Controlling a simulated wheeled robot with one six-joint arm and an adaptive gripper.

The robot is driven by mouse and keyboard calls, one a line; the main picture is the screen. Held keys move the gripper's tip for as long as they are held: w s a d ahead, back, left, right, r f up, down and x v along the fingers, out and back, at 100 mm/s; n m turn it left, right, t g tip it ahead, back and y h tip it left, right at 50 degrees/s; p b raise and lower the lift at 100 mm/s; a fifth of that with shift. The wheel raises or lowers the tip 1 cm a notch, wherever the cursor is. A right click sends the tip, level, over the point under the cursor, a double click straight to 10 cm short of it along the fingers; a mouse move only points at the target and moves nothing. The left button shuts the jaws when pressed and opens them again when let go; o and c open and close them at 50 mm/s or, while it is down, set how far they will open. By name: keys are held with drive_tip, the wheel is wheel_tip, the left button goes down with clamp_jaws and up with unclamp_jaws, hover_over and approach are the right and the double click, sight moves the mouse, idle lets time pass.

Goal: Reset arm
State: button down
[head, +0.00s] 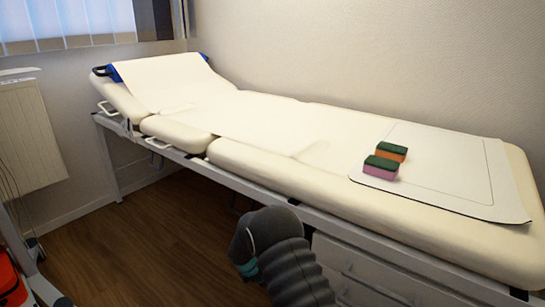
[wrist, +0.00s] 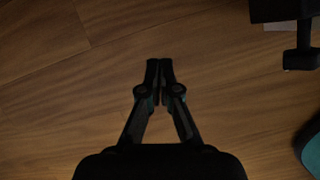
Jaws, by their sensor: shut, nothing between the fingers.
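My gripper (wrist: 159,66) shows in the wrist view, pointing down over the wooden floor. Its two dark fingers meet at the tips with nothing between them. In the head view, part of my dark grey arm rises at the bottom centre, in front of the bed's near side; the gripper itself does not show there.
A padded treatment bed (head: 257,167) runs along the wall. On its right part lies a white mat (head: 440,170) with an orange sponge (head: 391,153) and a pink sponge (head: 380,169), both green-topped. A radiator (head: 28,135) stands at left. The wooden floor (head: 160,235) between is mostly clear.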

drive_tip(key=s+d+r+m+g, duration=0.2)
drive_tip(key=s+d+m, duration=0.2)
drive_tip(key=s+m, duration=0.4)
drive_tip(key=s+d+r+m+t+y+p, duration=0.1)
drive_tip(key=s+d+r+m, duration=0.4)
drive_tip(key=s+r, duration=0.5)
drive_tip(key=s+d+r+m+t+y+p, duration=0.1)
drive_tip(key=s+d+r+m+t, duration=0.1)
drive_tip(key=s+d+r+m, duration=0.4)
drive_tip(key=s+d+r+m+t+p, duration=0.1)
drive_tip(key=s+d+r+m, duration=0.4)
drive_tip(key=s+r, duration=1.1)
drive_tip(key=shift+d+r+m+t+y, duration=0.35)
drive_tip(key=shift+r+m, duration=0.35)
drive_tip(key=shift+r, duration=5.4)
drive_tip(key=shift+s, duration=0.1)
